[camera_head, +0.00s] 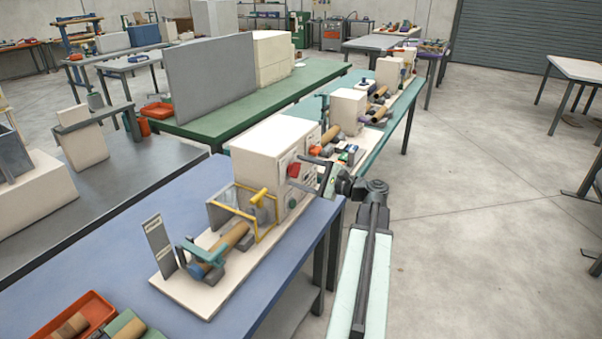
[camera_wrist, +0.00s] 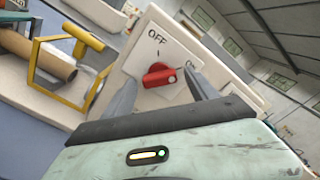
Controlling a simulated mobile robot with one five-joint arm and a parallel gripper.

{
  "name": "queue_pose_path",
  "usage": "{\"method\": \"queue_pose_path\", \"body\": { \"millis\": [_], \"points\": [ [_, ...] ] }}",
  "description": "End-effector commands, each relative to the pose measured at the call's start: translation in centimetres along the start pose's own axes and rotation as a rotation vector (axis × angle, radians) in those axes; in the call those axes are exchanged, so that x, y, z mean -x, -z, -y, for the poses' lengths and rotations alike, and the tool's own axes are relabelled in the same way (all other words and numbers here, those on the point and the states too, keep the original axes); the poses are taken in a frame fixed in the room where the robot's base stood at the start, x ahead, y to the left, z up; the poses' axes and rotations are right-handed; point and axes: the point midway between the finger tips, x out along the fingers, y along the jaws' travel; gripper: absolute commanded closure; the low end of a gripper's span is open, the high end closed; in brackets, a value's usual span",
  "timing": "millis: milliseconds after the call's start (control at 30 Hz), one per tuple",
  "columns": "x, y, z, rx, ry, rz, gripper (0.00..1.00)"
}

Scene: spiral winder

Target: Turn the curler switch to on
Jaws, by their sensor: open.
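The curler switch is a red rotary knob (camera_wrist: 158,76) on a pale plate (camera_wrist: 138,58) marked OFF and ON. In the wrist view, OFF is above the knob and ON is to its upper right. Which mark the knob points at is hard to tell. The knob also shows in the head view (camera_head: 293,170), on the side of the cream machine box (camera_head: 262,148). My gripper (camera_wrist: 158,80) is open, with one finger on each side of the knob and visible gaps between. In the head view my gripper (camera_head: 296,170) is at the box's switch face.
A yellow wire guard (camera_head: 268,222) and a brown roller (camera_head: 225,243) stand left of the switch on the machine's base. An orange tray (camera_head: 90,309) lies on the blue table (camera_head: 120,262). Open floor (camera_head: 470,240) is to the right.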

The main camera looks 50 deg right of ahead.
Motion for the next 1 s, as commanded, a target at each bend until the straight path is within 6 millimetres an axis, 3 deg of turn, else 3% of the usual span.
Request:
{"method": "queue_pose_path", "body": {
  "millis": [300, 433, 1000],
  "points": [
    [5.6, 0.0, 0.0, 0.0, 0.002, -0.002, 0.33],
    [7.2, 0.0, 0.0, 0.0, 0.001, -0.001, 0.33],
    [7.6, 0.0, 0.0, 0.0, -0.001, 0.0, 0.33]
  ]
}}
